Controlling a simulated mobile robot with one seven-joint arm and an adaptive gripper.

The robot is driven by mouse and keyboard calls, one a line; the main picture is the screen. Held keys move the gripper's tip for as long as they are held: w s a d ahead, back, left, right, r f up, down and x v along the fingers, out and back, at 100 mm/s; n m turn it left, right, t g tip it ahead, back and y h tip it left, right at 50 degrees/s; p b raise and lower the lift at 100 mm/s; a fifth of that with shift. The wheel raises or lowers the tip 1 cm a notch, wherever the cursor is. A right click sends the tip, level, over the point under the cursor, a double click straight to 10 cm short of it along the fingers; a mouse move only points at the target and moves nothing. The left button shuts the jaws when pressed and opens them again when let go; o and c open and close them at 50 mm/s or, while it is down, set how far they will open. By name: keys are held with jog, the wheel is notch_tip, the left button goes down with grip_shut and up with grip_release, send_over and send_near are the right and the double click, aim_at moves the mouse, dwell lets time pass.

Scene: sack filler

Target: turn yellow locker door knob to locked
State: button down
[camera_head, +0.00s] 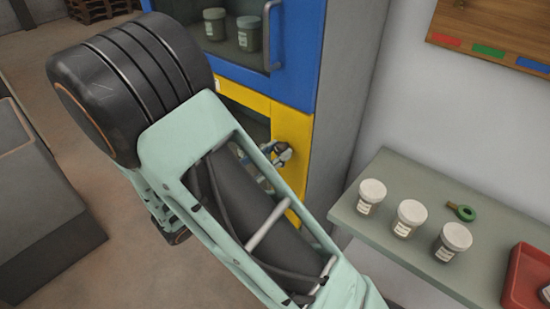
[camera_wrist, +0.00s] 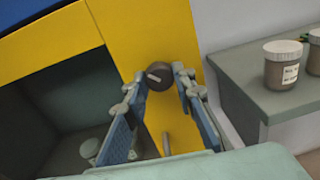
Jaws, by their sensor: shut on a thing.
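The yellow locker door (camera_head: 294,129) is in the lower part of the cabinet, below the blue one. It also fills the middle of the wrist view (camera_wrist: 125,25). Its round dark knob (camera_wrist: 157,74) carries a short pale mark that lies slanted, nearer level than upright. My gripper (camera_wrist: 158,82) has one finger on each side of the knob and is shut on it. In the head view my gripper (camera_head: 277,152) is at the yellow door, and the knob is hidden there. My own arm hides part of the door.
The blue door (camera_head: 297,50) has a vertical handle. A dark window with jars (camera_wrist: 90,148) lies left of the knob, and a door handle (camera_wrist: 166,143) shows below it. A shelf (camera_head: 388,168) at right holds jars (camera_head: 410,217), a green-ringed item (camera_head: 463,212) and a red tray (camera_head: 523,275).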

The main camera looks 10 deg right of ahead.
jog(key=m+b, duration=0.4)
jog(key=m, duration=0.1)
jog(key=shift+f, duration=0.15)
jog(key=shift+m+b, duration=1.4)
jog(key=shift+r, duration=0.25)
jog(key=c, duration=1.6)
grip_release()
jog(key=v, duration=1.2)
